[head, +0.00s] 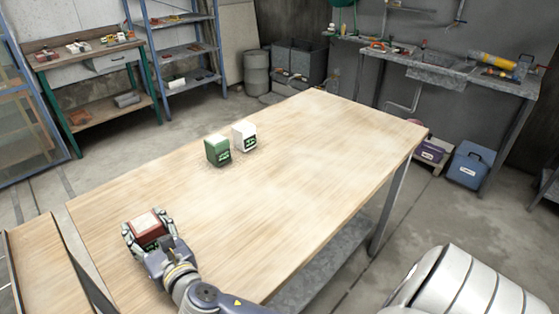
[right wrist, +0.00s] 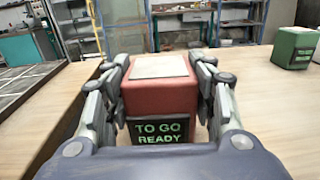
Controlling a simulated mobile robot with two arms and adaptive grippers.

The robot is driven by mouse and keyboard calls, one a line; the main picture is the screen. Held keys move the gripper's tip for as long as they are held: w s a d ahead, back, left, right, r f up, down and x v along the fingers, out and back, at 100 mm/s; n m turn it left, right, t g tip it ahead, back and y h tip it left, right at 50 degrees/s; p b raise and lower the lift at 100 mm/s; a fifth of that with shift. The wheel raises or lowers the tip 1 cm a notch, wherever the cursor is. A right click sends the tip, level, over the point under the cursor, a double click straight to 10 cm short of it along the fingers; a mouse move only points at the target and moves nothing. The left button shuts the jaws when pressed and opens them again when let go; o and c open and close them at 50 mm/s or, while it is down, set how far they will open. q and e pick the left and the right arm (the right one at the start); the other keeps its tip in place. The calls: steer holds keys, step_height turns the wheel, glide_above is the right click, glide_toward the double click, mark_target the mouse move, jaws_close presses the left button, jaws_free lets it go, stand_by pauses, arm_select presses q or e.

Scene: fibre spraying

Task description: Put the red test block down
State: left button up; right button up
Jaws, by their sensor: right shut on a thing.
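My right gripper (head: 147,228) is over the near left part of the wooden table (head: 300,150), shut on the red test block (head: 146,222). In the right wrist view the red block (right wrist: 160,92) stands upright between the two fingers (right wrist: 160,88), with a pale square on top and a dark label reading "TO GO READY". Its lower edge is hidden by my gripper, so I cannot tell whether it touches the table. My left gripper is not in view.
A green block (head: 217,151) and a white block (head: 244,135) stand side by side farther back on the table; the green one also shows in the right wrist view (right wrist: 293,48). A low wooden surface (head: 40,265) lies left of the table. The table's right half is clear.

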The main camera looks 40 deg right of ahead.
steer(key=w+a+r+y, duration=0.1)
steer(key=w+a+r, duration=0.3)
steer(key=w+a, duration=0.3)
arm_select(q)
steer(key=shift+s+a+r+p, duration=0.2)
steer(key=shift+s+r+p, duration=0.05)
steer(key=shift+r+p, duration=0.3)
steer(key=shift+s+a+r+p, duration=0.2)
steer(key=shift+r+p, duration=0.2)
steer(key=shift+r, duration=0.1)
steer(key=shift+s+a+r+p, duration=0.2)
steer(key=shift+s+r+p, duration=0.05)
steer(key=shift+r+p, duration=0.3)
arm_select(e)
steer(key=shift+n, duration=0.4)
steer(key=shift+s+d+f, duration=0.85)
steer(key=shift+s+d, duration=0.45)
steer(key=shift+d, duration=0.85)
steer(key=shift+s+d+f, duration=0.8)
steer(key=shift+s+d, duration=0.45)
steer(key=shift+d, duration=0.85)
steer(key=shift+s+d+f, duration=0.85)
steer(key=shift+s+d, duration=0.45)
steer(key=shift+d, duration=0.85)
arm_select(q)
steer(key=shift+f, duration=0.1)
arm_select(e)
steer(key=shift+f, duration=0.1)
steer(key=o, duration=1.6)
steer(key=shift+f, duration=0.1)
